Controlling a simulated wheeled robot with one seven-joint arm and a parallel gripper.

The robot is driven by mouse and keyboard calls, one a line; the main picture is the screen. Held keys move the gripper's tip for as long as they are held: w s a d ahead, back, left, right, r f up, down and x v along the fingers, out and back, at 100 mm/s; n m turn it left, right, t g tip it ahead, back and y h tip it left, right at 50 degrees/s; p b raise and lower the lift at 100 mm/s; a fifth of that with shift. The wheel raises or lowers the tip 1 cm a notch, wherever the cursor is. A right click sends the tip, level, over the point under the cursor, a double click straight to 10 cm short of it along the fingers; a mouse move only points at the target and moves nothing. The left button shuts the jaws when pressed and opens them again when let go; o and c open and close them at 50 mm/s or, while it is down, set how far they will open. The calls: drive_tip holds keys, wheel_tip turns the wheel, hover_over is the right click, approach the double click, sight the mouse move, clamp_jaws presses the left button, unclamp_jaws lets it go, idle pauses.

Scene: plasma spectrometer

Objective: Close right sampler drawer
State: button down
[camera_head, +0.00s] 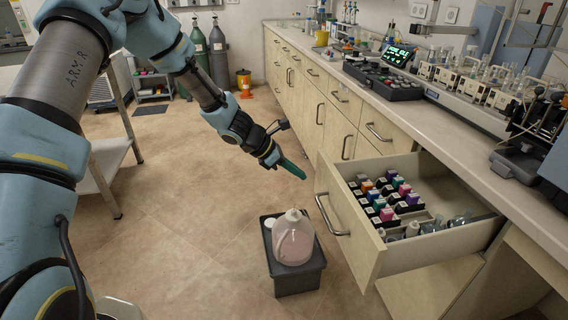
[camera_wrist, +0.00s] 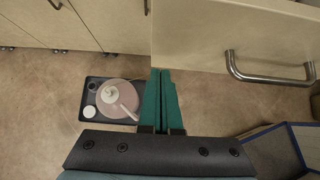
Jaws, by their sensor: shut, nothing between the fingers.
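The drawer (camera_head: 352,236) stands pulled out from the bench at the right of the head view. It has a beige front with a metal bar handle (camera_head: 327,213). Inside are several small coloured-cap boxes and some glassware. My gripper (camera_head: 293,170), with green fingers, is shut and empty. It hangs in the air to the left of the drawer front, apart from it. In the wrist view, the shut fingers (camera_wrist: 160,84) point toward the drawer front (camera_wrist: 215,35), and the handle (camera_wrist: 270,68) is to their right.
A dark bin (camera_head: 297,278) with a pinkish jug (camera_head: 293,238) stands on the floor in front of the drawer. The bench top (camera_head: 450,118) carries instruments and glassware. A white cart (camera_head: 105,165) stands at the left.

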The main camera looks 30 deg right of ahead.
drive_tip(key=shift+s+d+r+p, duration=0.15)
drive_tip(key=shift+s+d, duration=0.15)
drive_tip(key=shift+d, duration=0.4)
drive_tip(key=shift+s+d+p, duration=0.15)
drive_tip(key=shift+s+d, duration=0.1)
drive_tip(key=shift+d, duration=0.4)
